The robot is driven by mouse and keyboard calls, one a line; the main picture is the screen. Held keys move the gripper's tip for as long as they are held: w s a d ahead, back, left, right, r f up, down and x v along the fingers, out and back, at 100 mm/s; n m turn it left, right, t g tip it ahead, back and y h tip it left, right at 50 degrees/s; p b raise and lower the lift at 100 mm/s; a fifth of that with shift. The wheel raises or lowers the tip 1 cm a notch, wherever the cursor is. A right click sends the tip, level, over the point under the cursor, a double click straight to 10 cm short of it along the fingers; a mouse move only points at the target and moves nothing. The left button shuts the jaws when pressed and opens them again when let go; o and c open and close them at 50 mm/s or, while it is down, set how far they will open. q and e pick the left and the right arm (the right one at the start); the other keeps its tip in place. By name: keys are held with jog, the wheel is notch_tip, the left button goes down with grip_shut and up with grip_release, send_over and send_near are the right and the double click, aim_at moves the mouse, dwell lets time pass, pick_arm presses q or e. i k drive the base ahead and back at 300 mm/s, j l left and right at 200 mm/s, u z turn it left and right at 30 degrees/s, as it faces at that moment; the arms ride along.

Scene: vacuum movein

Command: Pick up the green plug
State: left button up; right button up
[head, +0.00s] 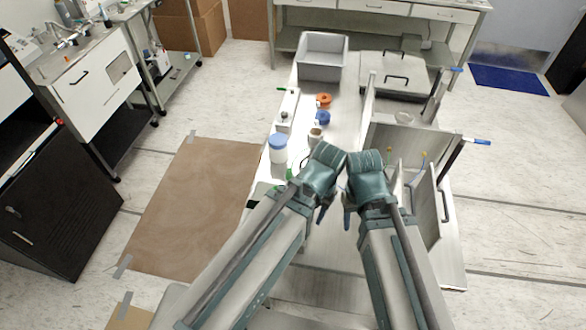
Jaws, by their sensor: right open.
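A small green piece (281,88) shows at the far left edge of the long bench, by a white box-shaped device. It is too small to tell whether it is the green plug. My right gripper (366,164) is open over the middle of the bench, nearer to me than the green piece and to its right. My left gripper (328,158) is close beside it on the left; its jaw opening does not show clearly. Both are well apart from the green piece. My arms hide much of the near bench.
A white jar with a blue lid (278,148), an orange ring (324,100) and a blue ring (322,117) stand on the bench's left side. A grey bin (323,57) stands at the far end. An open metal chamber (430,200) is on the right. A brown sheet (190,205) covers floor at left.

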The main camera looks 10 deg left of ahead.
aim_at(289, 174)
jog(key=j+z, duration=0.3)
jog(key=j, duration=1.6)
